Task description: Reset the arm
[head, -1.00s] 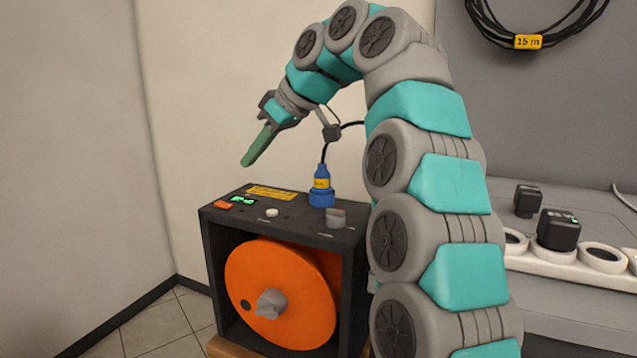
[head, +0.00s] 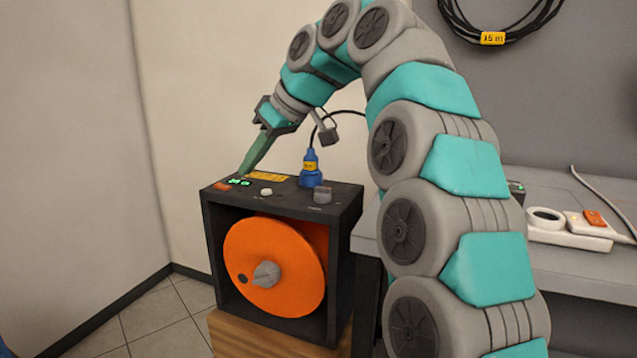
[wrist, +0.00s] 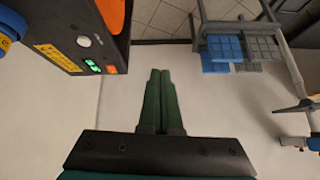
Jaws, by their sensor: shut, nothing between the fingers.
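My gripper (head: 243,175) has green fingers, pressed together with nothing between them. In the head view its fingertips point down and left, over or just behind the left end of the top panel of a dark box (head: 208,236). I cannot tell whether they touch it. In the wrist view the shut fingers (wrist: 158,76) point over pale floor or wall, and the box panel (wrist: 62,28) lies apart at upper left. My teal and grey arm arches from the right side of the head view over the box.
The box holds an orange reel (head: 262,288) and has a blue plug (head: 311,172), a grey knob (head: 322,195) and green lights on top. A grey bench (head: 570,262) with a white power strip stands at right. A blue-grey rack (wrist: 222,50) shows in the wrist view.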

